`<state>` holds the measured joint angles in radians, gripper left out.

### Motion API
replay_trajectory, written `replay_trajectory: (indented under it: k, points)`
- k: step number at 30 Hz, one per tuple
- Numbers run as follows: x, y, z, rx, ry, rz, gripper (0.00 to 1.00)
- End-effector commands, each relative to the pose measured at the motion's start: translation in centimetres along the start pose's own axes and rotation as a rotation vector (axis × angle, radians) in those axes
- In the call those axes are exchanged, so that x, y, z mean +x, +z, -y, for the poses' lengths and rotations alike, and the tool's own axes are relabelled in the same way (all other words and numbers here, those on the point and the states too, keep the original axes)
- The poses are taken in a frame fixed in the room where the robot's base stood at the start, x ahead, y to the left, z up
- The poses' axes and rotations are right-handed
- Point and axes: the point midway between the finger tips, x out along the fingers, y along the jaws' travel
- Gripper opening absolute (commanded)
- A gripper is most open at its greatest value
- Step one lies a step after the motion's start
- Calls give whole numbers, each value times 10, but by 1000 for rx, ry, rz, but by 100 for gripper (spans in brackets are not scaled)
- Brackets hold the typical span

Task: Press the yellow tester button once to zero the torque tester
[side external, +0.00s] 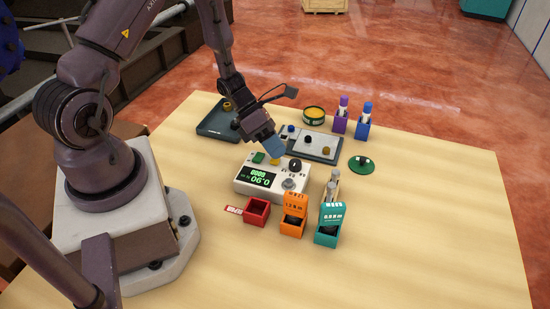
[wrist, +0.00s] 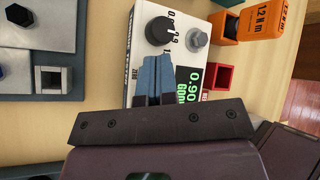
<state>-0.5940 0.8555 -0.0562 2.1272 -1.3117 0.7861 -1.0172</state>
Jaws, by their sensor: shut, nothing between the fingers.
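The torque tester (side external: 243,187) is a white box on the table with a lit green display showing 0.90. Its yellow button (side external: 275,161) is on the top face, between a green button (side external: 258,157) and a black knob (side external: 295,165). My gripper (side external: 276,153) has blue fingers, shut and empty, pointing down with the tips right at the yellow button. I cannot tell whether they touch it. In the wrist view the shut fingers (wrist: 157,65) lie over the tester (wrist: 150,12) and hide the yellow button.
A grey socket post (side external: 289,184) rises from the tester. Red (side external: 256,211), orange (side external: 292,229) and teal (side external: 327,237) bins stand in front. A grey tray (side external: 325,155) with parts lies behind, beside a green disc (side external: 362,165). The table's right side is clear.

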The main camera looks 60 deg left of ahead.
Motion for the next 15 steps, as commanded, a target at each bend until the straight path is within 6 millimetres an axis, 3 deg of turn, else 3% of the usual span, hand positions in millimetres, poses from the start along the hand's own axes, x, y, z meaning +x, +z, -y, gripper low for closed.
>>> replay_trajectory:
  k: [15]
  points:
    - [4,-3,-3,1,0,0,0]
